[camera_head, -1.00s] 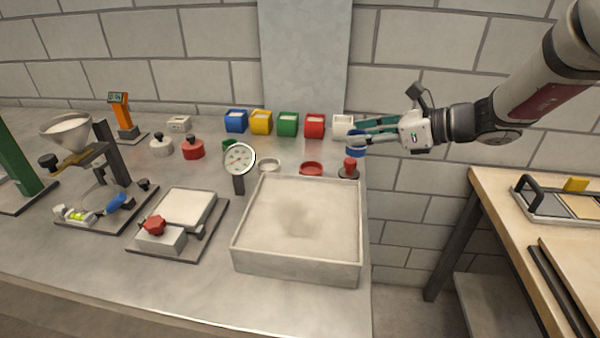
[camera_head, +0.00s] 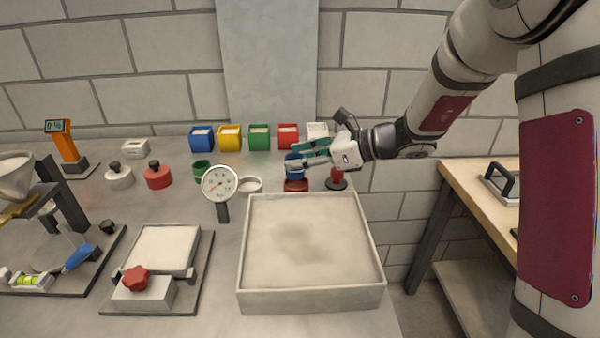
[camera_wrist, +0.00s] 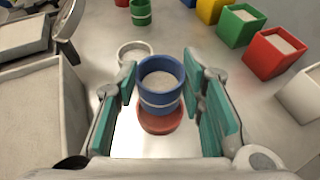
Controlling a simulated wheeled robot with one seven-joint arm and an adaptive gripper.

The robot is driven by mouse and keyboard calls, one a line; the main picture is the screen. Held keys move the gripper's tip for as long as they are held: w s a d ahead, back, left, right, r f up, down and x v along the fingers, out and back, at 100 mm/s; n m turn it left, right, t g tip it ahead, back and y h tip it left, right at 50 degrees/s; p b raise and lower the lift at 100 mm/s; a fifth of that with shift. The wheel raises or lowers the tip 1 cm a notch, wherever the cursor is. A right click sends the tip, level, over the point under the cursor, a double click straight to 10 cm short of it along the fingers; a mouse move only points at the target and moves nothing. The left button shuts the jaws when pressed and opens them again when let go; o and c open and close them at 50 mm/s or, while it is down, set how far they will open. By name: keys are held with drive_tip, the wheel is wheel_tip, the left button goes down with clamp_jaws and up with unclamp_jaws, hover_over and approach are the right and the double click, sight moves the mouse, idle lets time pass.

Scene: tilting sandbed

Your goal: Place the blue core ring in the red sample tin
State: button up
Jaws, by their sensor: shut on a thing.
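The blue core ring (camera_head: 294,171) has a pale band and is upright in my gripper (camera_head: 303,157). In the wrist view the ring (camera_wrist: 161,98) sits between the two green finger pads, and its inside looks pale. The round, shallow red sample tin (camera_head: 296,186) stands on the bench under the ring. In the wrist view the tin (camera_wrist: 162,125) is partly hidden behind the ring, with its near side showing. The ring appears to be above the tin; I cannot tell how large the gap is.
A shallow white tin (camera_head: 249,185) and a green ring (camera_head: 202,170) stand left of the red tin. A red-knobbed tamper (camera_head: 337,178) stands close on the right. The sandbed (camera_head: 311,302) is in front, a dial gauge (camera_head: 220,184) at its corner. Coloured boxes (camera_head: 259,137) line the back.

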sight(304, 171)
drive_tip(key=shift+f, duration=1.75)
drive_tip(key=shift+f+b, duration=0.2)
drive_tip(key=shift+b, duration=0.15)
drive_tip(key=o, duration=1.2)
drive_tip(key=shift+o, duration=0.2)
drive_tip(key=shift+r, duration=0.1)
